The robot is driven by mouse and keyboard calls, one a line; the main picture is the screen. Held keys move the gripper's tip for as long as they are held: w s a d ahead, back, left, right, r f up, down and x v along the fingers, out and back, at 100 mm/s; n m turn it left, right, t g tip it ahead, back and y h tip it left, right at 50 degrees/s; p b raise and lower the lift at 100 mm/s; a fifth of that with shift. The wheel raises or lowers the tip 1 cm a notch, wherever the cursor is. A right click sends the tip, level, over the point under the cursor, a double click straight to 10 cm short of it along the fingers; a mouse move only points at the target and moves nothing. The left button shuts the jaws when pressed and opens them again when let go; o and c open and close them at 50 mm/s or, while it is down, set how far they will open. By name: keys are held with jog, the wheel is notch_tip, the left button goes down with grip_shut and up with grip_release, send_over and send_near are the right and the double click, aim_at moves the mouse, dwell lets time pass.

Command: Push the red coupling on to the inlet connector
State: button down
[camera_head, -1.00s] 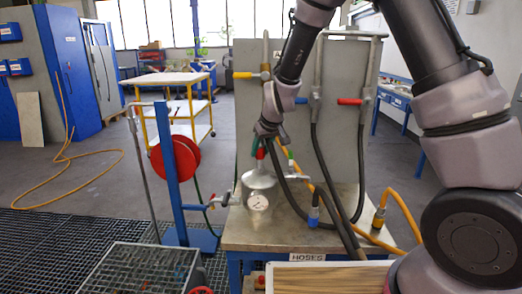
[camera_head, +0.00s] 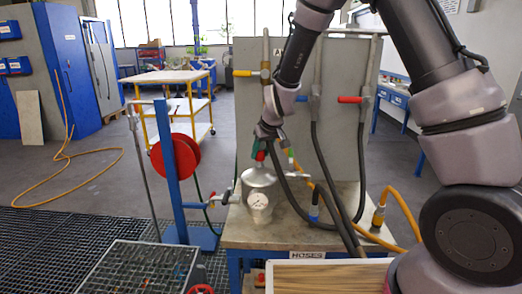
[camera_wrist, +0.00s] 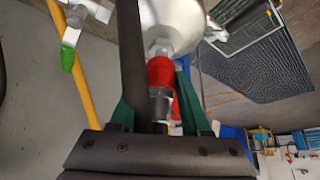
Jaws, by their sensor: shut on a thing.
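The red coupling (camera_wrist: 160,72) has a grey metal end and sits between the green fingers of my gripper (camera_wrist: 157,98), which is shut on it. In the wrist view its far end meets a metal fitting, the inlet connector (camera_wrist: 160,47), on the silver vessel (camera_wrist: 185,22). I cannot tell how far it is seated. In the head view my gripper (camera_head: 264,138) is above the vessel (camera_head: 258,177), with the red coupling (camera_head: 260,156) just above the vessel's top. A dark hose (camera_wrist: 131,50) runs close beside the coupling in the wrist view.
A pressure gauge (camera_head: 258,200) faces forward on the vessel. A green-handled valve (camera_wrist: 68,57) is at the left in the wrist view. Black hoses hang before the grey panel (camera_head: 340,140), right of my gripper. A blue post with a red reel (camera_head: 177,157) stands left.

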jog(key=shift+f, duration=1.05)
jog(key=shift+c, duration=1.4)
grip_release()
